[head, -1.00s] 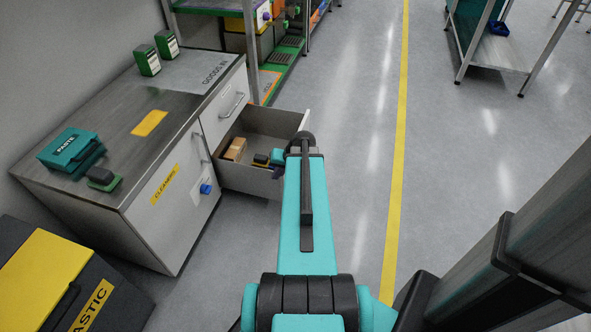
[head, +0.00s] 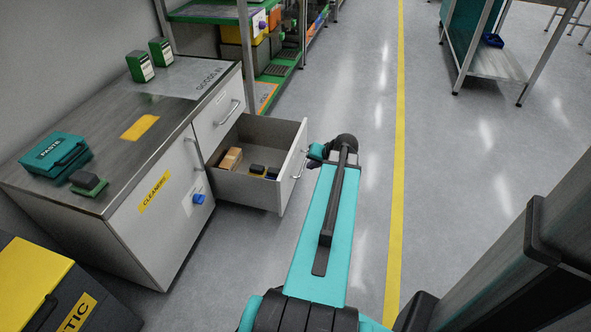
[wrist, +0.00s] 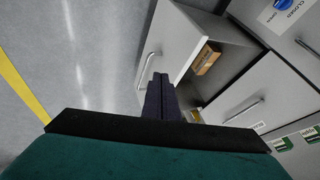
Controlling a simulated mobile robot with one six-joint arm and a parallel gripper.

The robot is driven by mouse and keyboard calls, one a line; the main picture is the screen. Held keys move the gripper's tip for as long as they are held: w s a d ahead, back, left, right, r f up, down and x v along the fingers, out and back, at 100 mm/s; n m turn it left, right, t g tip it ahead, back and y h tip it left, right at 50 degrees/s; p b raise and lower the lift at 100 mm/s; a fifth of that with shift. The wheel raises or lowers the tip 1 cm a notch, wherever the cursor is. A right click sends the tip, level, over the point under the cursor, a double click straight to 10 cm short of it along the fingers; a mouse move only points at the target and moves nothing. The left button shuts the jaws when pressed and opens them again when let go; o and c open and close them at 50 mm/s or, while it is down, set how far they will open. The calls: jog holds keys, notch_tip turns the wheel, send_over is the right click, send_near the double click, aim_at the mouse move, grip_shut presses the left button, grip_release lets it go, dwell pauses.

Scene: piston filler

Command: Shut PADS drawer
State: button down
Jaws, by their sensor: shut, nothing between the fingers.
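An open grey drawer (head: 240,187) sticks out of the workbench cabinet, with a small brown box (head: 231,158) and dark pads (head: 264,171) inside. Its label cannot be read. Its front panel (head: 291,172) has a bar handle (head: 298,166), which also shows in the wrist view (wrist: 147,70). My gripper (wrist: 160,78) is shut and empty, with its fingertips in front of the drawer's front, close to the handle. Whether they touch it I cannot tell. In the head view my arm mostly hides the gripper, which is just right of the drawer front.
The cabinet top (head: 110,150) holds a teal PASTE box (head: 55,152), a green-and-black block and green cartons. A yellow-topped bin (head: 30,275) stands at lower left.

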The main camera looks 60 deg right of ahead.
jog(key=b, duration=0.3)
send_near(288, 172)
notch_tip(288, 172, down, 4)
jog(key=s+d, duration=0.1)
jog(key=d, duration=0.1)
jog(key=shift+w+a+r+b, duration=0.15)
jog(key=shift+w+a+b, duration=0.05)
jog(key=shift+w, duration=0.35)
jog(key=shift+w+a+r+b, duration=0.15)
jog(key=shift+w+b, duration=0.1)
jog(key=shift+w, duration=0.35)
jog(key=shift+w+a+r+b, duration=0.15)
jog(key=shift+w+a+b, duration=0.05)
jog(key=shift+w, duration=0.35)
